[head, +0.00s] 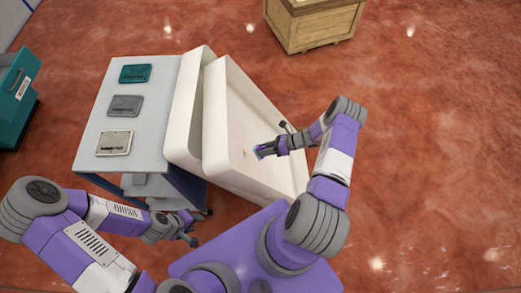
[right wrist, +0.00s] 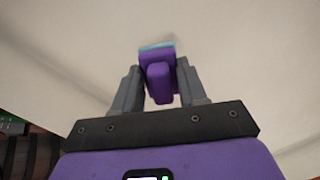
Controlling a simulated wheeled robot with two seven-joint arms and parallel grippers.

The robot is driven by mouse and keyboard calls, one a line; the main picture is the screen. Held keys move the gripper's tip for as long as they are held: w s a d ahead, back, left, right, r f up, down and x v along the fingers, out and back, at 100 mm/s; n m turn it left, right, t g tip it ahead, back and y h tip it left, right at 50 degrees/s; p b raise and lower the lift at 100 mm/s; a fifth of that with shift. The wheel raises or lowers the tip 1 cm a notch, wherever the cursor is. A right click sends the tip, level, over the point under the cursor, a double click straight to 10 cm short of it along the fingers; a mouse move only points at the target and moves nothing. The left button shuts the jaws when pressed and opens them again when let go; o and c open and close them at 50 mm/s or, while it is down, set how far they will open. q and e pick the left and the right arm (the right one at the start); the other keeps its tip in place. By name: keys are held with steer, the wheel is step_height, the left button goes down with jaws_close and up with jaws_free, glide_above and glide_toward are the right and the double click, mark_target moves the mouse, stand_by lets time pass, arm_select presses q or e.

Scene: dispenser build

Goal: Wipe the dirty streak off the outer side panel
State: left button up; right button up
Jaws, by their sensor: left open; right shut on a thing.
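The outer side panel (head: 225,120) is a large cream-white panel in the middle of the head view. A small faint grey mark (head: 246,154) shows on it, just left of my right gripper. My right gripper (head: 270,149) is shut on a purple wiper (right wrist: 160,80) with a light-blue pad edge. The pad end is at or very near the panel face; I cannot tell whether it touches. In the right wrist view the panel (right wrist: 245,60) fills most of the background. My left gripper (head: 188,236) is open and empty, low beside the table.
A grey-topped table (head: 150,95) stands left of the panel, with a green plate (head: 135,73), a grey plate (head: 125,105) and a pale plate (head: 114,143). A teal box (head: 14,95) is at far left. A wooden crate (head: 312,25) stands at the back. The floor at right is clear.

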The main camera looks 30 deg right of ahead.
steer(key=v, duration=0.3)
stand_by(0.5)
steer(key=shift+a, duration=0.1)
stand_by(0.3)
steer(key=x, duration=0.1)
steer(key=b+x, duration=0.1)
steer(key=x, duration=0.1)
steer(key=s+x, duration=0.1)
steer(key=x, duration=0.1)
steer(key=shift+a+f+b, duration=0.15)
steer(key=shift+f+b, duration=0.2)
steer(key=shift+x, duration=0.9)
steer(key=shift+b+x, duration=0.65)
steer(key=shift+x, duration=0.3)
steer(key=shift+s, duration=0.15)
